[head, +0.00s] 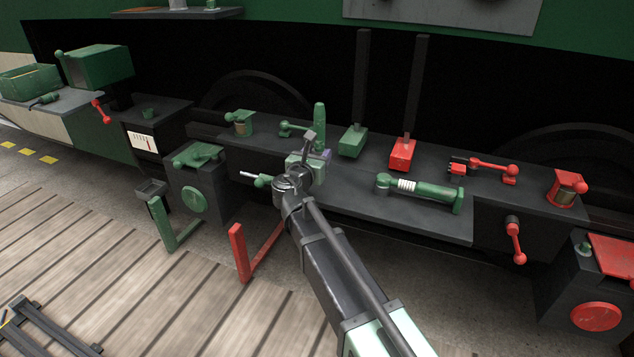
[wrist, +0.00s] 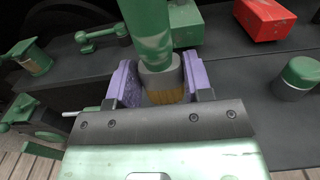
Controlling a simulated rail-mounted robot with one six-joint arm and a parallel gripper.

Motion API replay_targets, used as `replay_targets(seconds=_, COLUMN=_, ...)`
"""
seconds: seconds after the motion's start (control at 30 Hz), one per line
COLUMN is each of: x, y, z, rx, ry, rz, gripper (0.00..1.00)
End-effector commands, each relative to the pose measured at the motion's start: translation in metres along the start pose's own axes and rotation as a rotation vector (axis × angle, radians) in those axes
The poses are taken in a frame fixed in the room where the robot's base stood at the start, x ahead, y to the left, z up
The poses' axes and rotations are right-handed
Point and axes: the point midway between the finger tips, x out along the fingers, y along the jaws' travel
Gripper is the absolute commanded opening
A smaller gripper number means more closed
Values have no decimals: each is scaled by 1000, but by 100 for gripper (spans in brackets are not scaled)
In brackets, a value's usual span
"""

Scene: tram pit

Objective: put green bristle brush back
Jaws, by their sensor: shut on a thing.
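The green bristle brush has a green handle (head: 319,116), which stands upright above my gripper (head: 308,161). In the wrist view the handle (wrist: 147,30) leads down to a grey collar (wrist: 160,79) and tan bristles (wrist: 165,97). My gripper (wrist: 164,84) is shut on the brush near its collar, with a purple jaw on each side. The gripper is over the dark bench-like frame. Whether the bristle ends touch anything is hidden by the gripper body.
A green-lidded pot (head: 239,123) and green lever (head: 299,129) are left of the brush. A green block (head: 352,141) and red block (head: 403,155) hang on bars to the right. A green damper (head: 420,189) lies on the lower shelf (head: 345,208). A green bin (head: 30,82) is far left.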

Motion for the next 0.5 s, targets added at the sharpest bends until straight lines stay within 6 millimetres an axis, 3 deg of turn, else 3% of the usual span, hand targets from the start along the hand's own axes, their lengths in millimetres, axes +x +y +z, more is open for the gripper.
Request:
replay_targets(seconds=0.23, x=0, y=0, z=-45, rx=0, ry=0, rz=0, gripper=22)
replay_targets(seconds=0.5, x=0, y=0, z=-41, rx=0, ry=0, rz=0, gripper=22)
